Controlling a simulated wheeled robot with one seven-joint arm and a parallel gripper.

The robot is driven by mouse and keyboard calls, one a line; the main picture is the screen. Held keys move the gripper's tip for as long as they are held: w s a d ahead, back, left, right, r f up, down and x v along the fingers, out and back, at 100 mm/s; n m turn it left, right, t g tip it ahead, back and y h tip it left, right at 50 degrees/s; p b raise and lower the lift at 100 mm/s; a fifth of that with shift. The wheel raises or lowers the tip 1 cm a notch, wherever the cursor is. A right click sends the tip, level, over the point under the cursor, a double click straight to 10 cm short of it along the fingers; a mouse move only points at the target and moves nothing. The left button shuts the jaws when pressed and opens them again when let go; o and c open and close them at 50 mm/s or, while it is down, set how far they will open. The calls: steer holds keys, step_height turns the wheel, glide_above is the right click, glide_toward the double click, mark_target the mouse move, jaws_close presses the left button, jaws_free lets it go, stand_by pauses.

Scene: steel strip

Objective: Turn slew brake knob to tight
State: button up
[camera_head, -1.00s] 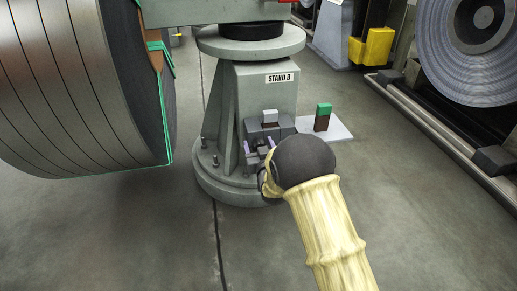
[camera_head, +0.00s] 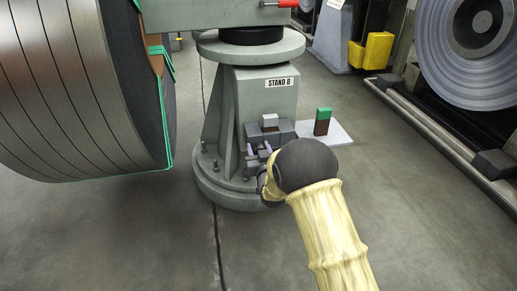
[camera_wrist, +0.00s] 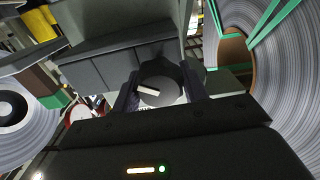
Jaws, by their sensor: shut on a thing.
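The slew brake knob (camera_wrist: 160,92) is a dark round disc with a pale pointer bar across it, seen in the wrist view. The bar lies nearly level, slightly tilted. My gripper (camera_wrist: 160,84) has a dark finger on each side of the knob and is shut on it. In the head view my gripper (camera_head: 259,151) is at the front of the grey stand marked STAND B (camera_head: 284,105), below a dark box on its face. The knob is hidden there by my wrist and fingers.
A large strip coil (camera_head: 75,100) with green edging hangs close on the left. A small plate (camera_head: 338,138) with a green-and-brown block (camera_head: 323,122) juts out right of the stand. Another coil (camera_head: 480,60) stands at the right. The floor in front is clear.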

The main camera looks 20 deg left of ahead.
steer(key=shift+m, duration=0.3)
steer(key=m+p, duration=0.2)
steer(key=m, duration=0.4)
steer(key=shift+w+d+p, duration=0.1)
steer(key=shift+d+p, duration=0.05)
steer(key=shift+p, duration=0.2)
steer(key=m+p, duration=0.1)
steer(key=m, duration=0.3)
steer(key=shift+f+m, duration=0.1)
steer(key=shift+m, duration=0.3)
steer(key=m+p, duration=0.1)
steer(key=m, duration=0.2)
steer(key=shift+f+m, duration=0.1)
steer(key=shift+m, duration=0.3)
steer(key=m+p, duration=0.1)
steer(key=m, duration=0.2)
steer(key=m+p, duration=0.1)
steer(key=m, duration=0.3)
steer(key=shift+f, duration=0.15)
steer(key=m, duration=0.4)
steer(key=shift+m, duration=1.7)
